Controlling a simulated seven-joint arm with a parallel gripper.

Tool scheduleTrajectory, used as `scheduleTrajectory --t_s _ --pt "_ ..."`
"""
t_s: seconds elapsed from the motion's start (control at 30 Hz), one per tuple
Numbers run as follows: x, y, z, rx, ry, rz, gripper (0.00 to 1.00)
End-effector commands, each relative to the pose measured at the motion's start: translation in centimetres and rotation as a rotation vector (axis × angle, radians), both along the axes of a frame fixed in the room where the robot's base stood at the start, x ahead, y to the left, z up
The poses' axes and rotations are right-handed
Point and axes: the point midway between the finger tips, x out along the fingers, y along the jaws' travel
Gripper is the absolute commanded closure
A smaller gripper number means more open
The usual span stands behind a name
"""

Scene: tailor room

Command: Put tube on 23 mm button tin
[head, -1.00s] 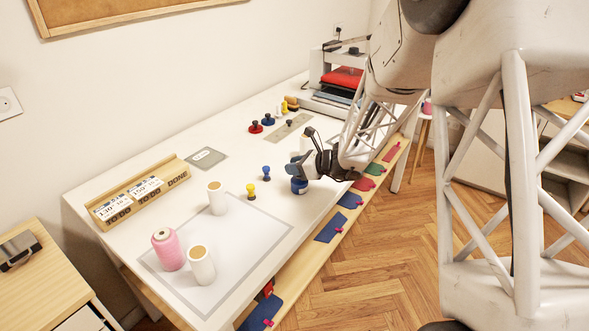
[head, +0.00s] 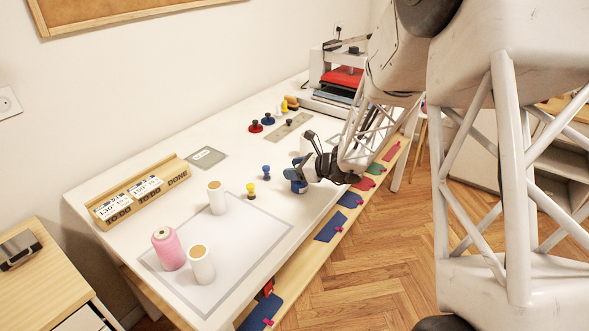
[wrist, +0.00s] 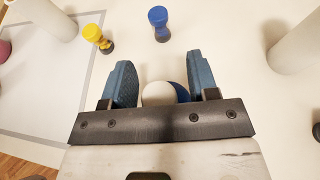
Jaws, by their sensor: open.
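My gripper (head: 298,172) is low over the right part of the white table. In the wrist view its two blue fingers (wrist: 160,62) are apart. Between them, near their base, is a small thing with a round white top (wrist: 157,93) and a blue part (wrist: 181,90); it may be the tube, but I cannot tell. Its blue side (head: 297,187) shows below the fingers in the head view. I see no clear grip on it.
A yellow peg (head: 251,190) and a blue peg (head: 266,171) stand left of my gripper. A white spool (wrist: 295,45) stands right of the fingers. A wooden label rack (head: 140,190) lines the back.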

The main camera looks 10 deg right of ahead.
Motion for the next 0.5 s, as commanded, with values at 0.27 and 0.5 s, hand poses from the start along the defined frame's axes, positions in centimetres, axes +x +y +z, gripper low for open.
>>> scheduleTrajectory --t_s 0.27,0.5 --pt "-0.2 -0.3 0.4 -0.001 -0.001 0.000 0.46" --pt "-1.4 -2.0 1.3 0.000 -0.001 -0.002 0.46"
